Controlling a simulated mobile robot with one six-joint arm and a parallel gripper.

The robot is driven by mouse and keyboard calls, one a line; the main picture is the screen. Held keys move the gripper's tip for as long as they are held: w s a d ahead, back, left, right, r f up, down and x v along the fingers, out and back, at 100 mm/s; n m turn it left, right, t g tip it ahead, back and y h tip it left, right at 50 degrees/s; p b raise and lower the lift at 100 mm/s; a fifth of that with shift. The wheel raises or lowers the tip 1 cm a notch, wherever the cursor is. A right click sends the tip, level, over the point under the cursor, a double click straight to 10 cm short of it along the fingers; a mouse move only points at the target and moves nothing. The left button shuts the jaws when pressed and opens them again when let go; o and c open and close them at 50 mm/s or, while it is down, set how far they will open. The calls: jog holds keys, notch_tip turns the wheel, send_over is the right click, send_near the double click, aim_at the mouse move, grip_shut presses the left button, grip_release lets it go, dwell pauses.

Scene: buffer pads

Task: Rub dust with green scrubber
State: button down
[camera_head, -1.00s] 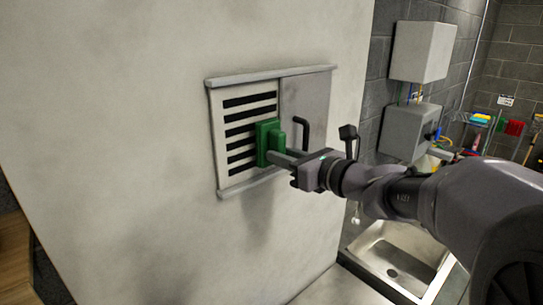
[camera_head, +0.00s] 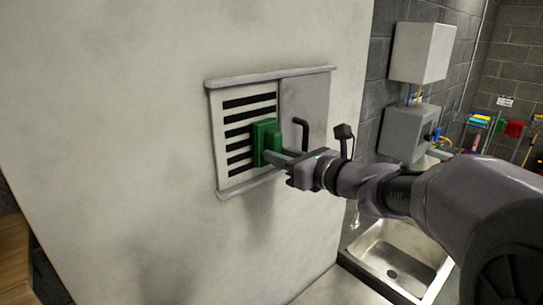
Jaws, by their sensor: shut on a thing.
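The green scrubber (camera_head: 264,142) is at the right part of the slotted vent (camera_head: 229,169) on the pale wall panel. My gripper (camera_head: 280,158) comes from the right and is shut on the scrubber. The scrubber appears to be against the vent slats and hides the right ends of some slots. Dark dusty smudges (camera_head: 258,222) show on the wall below the vent. Whether dust lies on the slats under the scrubber cannot be told.
A grey sliding door (camera_head: 314,97) with a black handle (camera_head: 302,132) covers the right half of the vent frame, close to my gripper. A metal sink (camera_head: 395,262) is at the lower right. Grey boxes (camera_head: 421,52) hang on the brick wall behind.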

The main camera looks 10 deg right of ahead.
jog(key=shift+w+a, duration=0.25)
jog(key=shift+w, duration=0.15)
